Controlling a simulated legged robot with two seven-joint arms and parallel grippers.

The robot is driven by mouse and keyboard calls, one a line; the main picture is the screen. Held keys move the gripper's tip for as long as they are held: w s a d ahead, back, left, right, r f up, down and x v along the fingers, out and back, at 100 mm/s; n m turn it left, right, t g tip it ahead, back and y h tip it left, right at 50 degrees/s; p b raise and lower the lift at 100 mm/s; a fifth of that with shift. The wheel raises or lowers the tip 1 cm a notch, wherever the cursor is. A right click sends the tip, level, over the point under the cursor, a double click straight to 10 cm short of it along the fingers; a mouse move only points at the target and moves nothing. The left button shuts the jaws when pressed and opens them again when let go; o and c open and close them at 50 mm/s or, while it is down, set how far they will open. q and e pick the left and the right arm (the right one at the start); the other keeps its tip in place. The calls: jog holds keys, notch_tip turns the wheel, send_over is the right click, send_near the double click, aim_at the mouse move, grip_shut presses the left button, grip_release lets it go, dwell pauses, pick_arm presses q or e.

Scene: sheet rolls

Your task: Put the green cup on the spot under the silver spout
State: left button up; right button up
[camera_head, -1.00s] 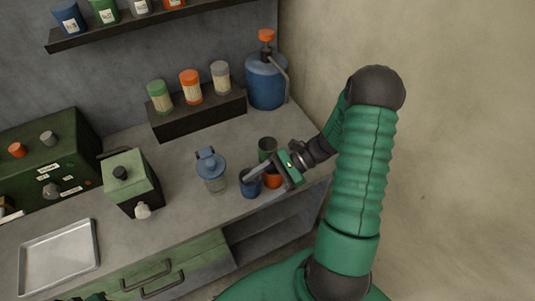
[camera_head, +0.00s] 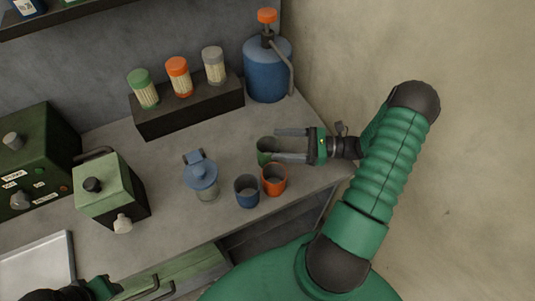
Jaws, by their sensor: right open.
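The green cup (camera_head: 263,158) stands upright on the counter, behind the orange cup and partly hidden by a finger of my right gripper. My right gripper (camera_head: 276,145) is open, with its fingers pointing left. One finger is behind the cup's rim and the other crosses its front side; I cannot tell whether they touch it. A greyish spout (camera_head: 20,200) is on the front of the dark green machine (camera_head: 45,150) at the left edge. The spot under it is not clearly visible. Part of my left arm's end (camera_head: 95,290) shows at the bottom left; its fingers cannot be made out.
A blue cup (camera_head: 247,191) and an orange cup (camera_head: 274,180) stand close in front. A blue pump bottle (camera_head: 267,72) and a shaker rack (camera_head: 190,107) are behind.

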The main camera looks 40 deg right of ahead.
aim_at(258, 148)
jog(key=shift+s+d+f, duration=0.1)
jog(key=shift+f, duration=0.55)
jog(key=shift+d+f+b, duration=0.1)
jog(key=shift+f+b, duration=0.45)
jog(key=shift+b, duration=0.25)
jog(key=x, duration=0.7)
jog(key=shift+s+a, duration=0.15)
jog(key=shift+a, duration=0.15)
jog(key=shift+w+a+f, duration=0.1)
jog(key=shift+w+a, duration=0.1)
jog(key=shift+w, duration=0.1)
pick_arm(q)
jog(key=shift+s+x, duration=0.2)
jog(key=shift+x, duration=0.75)
pick_arm(e)
jog(key=c, duration=1.3)
